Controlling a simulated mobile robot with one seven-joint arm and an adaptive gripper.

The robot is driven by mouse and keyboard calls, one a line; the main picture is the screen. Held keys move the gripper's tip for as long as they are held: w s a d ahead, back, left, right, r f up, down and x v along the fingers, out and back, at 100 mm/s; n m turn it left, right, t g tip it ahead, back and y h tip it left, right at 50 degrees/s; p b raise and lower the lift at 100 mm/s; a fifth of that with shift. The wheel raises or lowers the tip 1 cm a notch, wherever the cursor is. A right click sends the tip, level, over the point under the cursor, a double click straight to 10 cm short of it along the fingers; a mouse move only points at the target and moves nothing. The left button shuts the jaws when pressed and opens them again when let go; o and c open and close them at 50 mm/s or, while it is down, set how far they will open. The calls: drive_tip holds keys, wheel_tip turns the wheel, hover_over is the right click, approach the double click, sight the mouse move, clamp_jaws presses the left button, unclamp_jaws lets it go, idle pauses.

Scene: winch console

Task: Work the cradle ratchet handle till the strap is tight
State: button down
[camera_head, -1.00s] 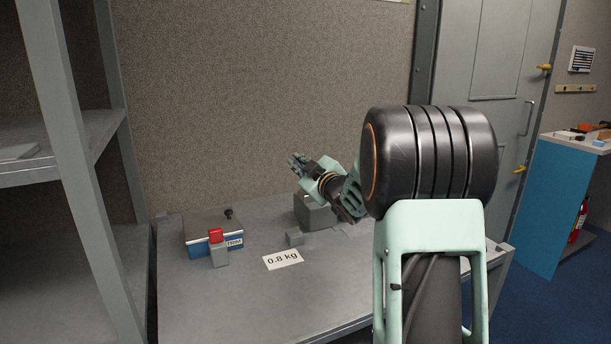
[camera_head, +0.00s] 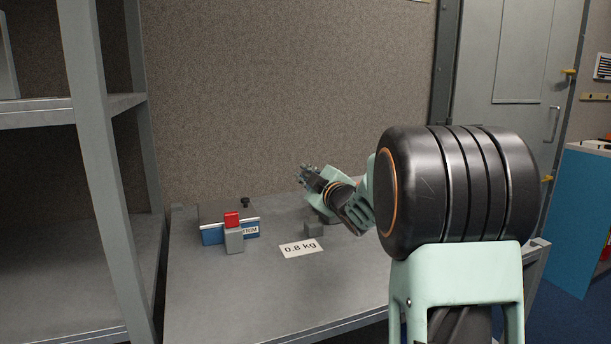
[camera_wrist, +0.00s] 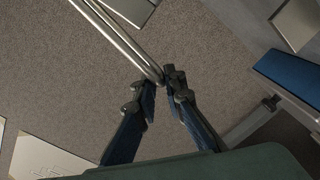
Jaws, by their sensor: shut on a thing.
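A bright metal handle (camera_wrist: 128,45), a narrow loop of bar that I take for the ratchet handle, runs from the top left of the wrist view to a rounded end at my fingertips. My gripper (camera_wrist: 159,84) is shut on that end, one finger on each side. In the head view my gripper (camera_head: 309,173) is small, above the back of the grey bench. There the handle is too small to tell, and my forearm hides most of the grey block (camera_head: 321,206) below it. I cannot make out the strap in either view.
A blue-fronted box (camera_head: 213,235) with a red-topped grey block (camera_head: 232,234) stands left on the bench (camera_head: 275,290). A small grey block (camera_head: 313,229) and a "0.8 kg" card (camera_head: 300,249) lie near the middle. Grey shelving (camera_head: 100,165) stands at the left. The bench front is clear.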

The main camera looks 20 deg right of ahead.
drive_tip(key=shift+f, duration=0.3)
drive_tip(key=c, duration=2.2)
unclamp_jaws()
drive_tip(key=shift+o, duration=0.6)
drive_tip(key=shift+r, duration=0.1)
drive_tip(key=s+d, duration=0.1)
drive_tip(key=s, duration=1.1)
drive_tip(key=shift+d, duration=0.25)
drive_tip(key=shift+o, duration=0.2)
drive_tip(key=shift+r, duration=0.1)
